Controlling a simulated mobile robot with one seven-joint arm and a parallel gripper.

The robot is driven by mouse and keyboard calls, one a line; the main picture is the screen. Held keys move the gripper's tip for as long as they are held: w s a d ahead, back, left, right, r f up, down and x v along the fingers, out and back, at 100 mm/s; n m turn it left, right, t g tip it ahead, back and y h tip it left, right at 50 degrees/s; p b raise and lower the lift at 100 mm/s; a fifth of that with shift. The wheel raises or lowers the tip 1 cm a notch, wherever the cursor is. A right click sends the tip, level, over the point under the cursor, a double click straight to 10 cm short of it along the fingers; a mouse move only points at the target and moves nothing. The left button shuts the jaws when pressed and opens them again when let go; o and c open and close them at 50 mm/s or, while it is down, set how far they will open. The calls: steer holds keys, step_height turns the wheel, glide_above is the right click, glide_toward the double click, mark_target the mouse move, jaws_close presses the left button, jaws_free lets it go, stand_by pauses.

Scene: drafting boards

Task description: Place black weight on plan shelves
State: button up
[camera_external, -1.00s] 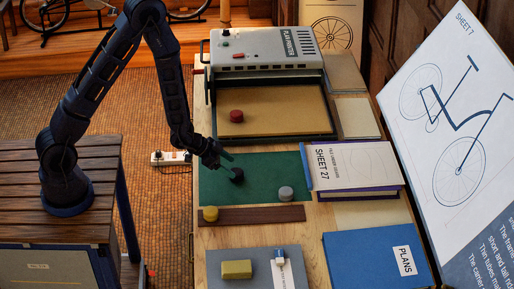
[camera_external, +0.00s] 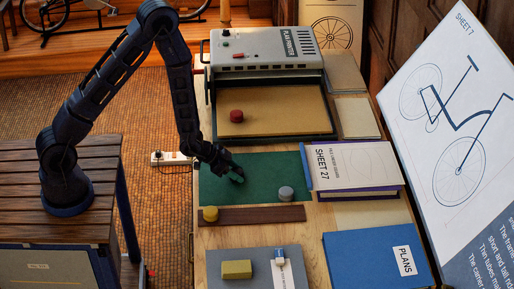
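My gripper (camera_external: 234,174) is low over the green mat (camera_external: 262,167) on the workbench, toward the mat's left part. Its fingertips look greenish against the mat, and their spacing is too small to read. The black weight cannot be made out now. The spot where it showed a second ago is covered by my gripper, so I cannot tell whether the fingers hold it. I cannot identify plan shelves in this view. A blue folder labelled PLANS (camera_external: 375,262) lies at the bench's front right.
A red weight (camera_external: 236,116) sits on the plan printer's (camera_external: 265,48) tan bed. A grey weight (camera_external: 285,193) is on the mat, a yellow one (camera_external: 210,214) on the brown strip (camera_external: 250,215). A yellow block (camera_external: 236,269) lies in front.

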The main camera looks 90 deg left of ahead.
mark_target(236, 171)
steer(key=shift+c, duration=1.4)
steer(key=shift+r, duration=0.1)
step_height(236, 171, up, 20)
steer(key=f, duration=0.1)
steer(key=w+d+f, duration=0.3)
steer(key=d+f, duration=0.1)
steer(key=d, duration=0.1)
steer(key=w+d+f, duration=0.2)
steer(key=d+f, duration=0.2)
steer(key=d, duration=0.2)
steer(key=w+d+f, duration=0.3)
steer(key=d+f, duration=0.1)
steer(key=d, duration=0.1)
steer(key=shift+w+d+f, duration=0.2)
steer(key=shift+w+f, duration=0.15)
steer(key=w+d+r, duration=0.1)
steer(key=w+d, duration=0.3)
steer(key=w, duration=0.5)
steer(key=shift+s+a+f, duration=0.1)
steer(key=shift+f, duration=1.5)
steer(key=shift+a+f, duration=0.1)
steer(key=shift+f, duration=1.45)
